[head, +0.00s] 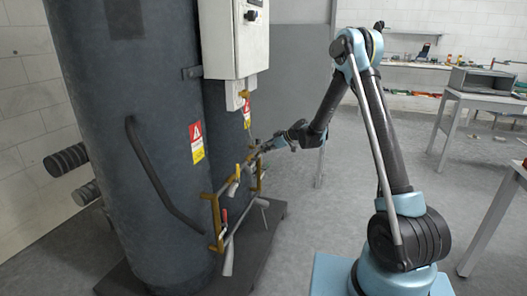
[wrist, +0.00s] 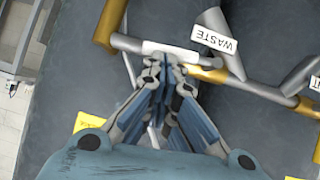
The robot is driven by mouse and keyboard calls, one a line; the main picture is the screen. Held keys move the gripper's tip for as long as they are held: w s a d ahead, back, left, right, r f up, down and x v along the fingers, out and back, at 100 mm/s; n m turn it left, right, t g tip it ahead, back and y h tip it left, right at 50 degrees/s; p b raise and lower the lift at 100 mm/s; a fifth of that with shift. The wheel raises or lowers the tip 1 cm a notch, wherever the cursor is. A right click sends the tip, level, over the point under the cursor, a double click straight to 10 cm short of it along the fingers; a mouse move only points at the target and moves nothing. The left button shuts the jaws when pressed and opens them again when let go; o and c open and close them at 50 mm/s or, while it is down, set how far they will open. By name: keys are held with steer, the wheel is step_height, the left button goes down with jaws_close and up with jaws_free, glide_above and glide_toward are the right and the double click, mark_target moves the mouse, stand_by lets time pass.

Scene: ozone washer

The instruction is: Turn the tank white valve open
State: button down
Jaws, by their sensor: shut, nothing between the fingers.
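The tall dark grey tank (head: 125,140) stands at left in the head view, with brass and grey pipework (head: 216,213) on its front. My gripper (head: 262,148) reaches the upper part of this pipework from the right. In the wrist view my gripper (wrist: 165,66) is shut and empty, its fingertips close together. A white bar-like piece (wrist: 170,48), perhaps the white valve handle, lies just beyond the fingertips across a grey pipe. I cannot tell whether the fingertips touch it. The fingers partly hide the pipe there.
A grey piece with a WASTE label (wrist: 214,38) sticks up right of the fingertips. A control box (head: 235,38) hangs above the pipework. A red-handled valve (head: 224,217) sits lower down. Workbenches (head: 480,98) stand at right, with open floor between.

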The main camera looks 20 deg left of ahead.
steer(key=shift+r, duration=0.1)
steer(key=s+d+r, duration=0.2)
steer(key=d+r, duration=0.7)
steer(key=r, duration=0.1)
steer(key=d+f+x, duration=0.1)
steer(key=f+x, duration=0.1)
steer(key=x, duration=1.1)
steer(key=shift+d, duration=0.25)
steer(key=shift+f, duration=0.15)
steer(key=shift+w+f+m+g, duration=0.25)
steer(key=shift+f+m+g, duration=0.2)
steer(key=shift+f, duration=0.2)
